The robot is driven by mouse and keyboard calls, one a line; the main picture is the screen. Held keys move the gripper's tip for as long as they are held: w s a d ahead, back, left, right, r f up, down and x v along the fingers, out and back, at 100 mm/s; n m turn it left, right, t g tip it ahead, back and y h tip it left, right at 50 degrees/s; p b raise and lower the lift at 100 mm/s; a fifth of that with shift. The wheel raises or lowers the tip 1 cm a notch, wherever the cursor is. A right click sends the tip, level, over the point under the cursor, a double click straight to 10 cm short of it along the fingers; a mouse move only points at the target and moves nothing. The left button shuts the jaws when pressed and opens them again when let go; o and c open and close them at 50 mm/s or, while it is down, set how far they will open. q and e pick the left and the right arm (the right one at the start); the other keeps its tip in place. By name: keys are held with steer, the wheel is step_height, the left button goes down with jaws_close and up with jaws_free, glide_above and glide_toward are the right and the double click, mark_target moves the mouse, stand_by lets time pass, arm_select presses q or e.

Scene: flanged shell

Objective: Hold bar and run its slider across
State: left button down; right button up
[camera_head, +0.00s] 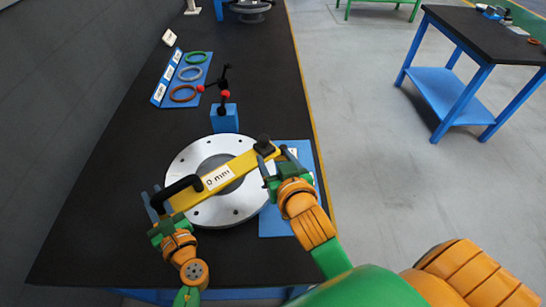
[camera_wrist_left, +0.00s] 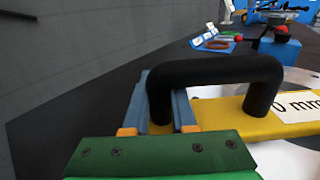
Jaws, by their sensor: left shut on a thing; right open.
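The yellow bar (camera_head: 241,166) lies slantwise across a round grey flange (camera_head: 234,210). Its label (camera_head: 217,178) reads "0 mm". A black handle (camera_head: 183,187) arches over the bar's left end; it fills much of the left wrist view (camera_wrist_left: 215,70). My left gripper (camera_head: 154,203) is shut at that end, its fingers (camera_wrist_left: 165,108) around the handle's near leg. A black knob (camera_head: 264,141), apparently the slider, stands at the bar's right end. My right gripper (camera_head: 277,164) is open beside this end, its fingers close to the knob. Whether they touch it is unclear.
A blue block (camera_head: 225,119) with a jointed black-and-red arm stands behind the flange. A blue board (camera_head: 187,75) with coloured rings lies farther back. A blue mat (camera_head: 305,210) lies right of the flange. The dark table top is clear at left, beside the wall.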

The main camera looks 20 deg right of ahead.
arm_select(q)
steer(key=c, duration=0.6)
jaws_free()
steer(key=shift+c, duration=0.2)
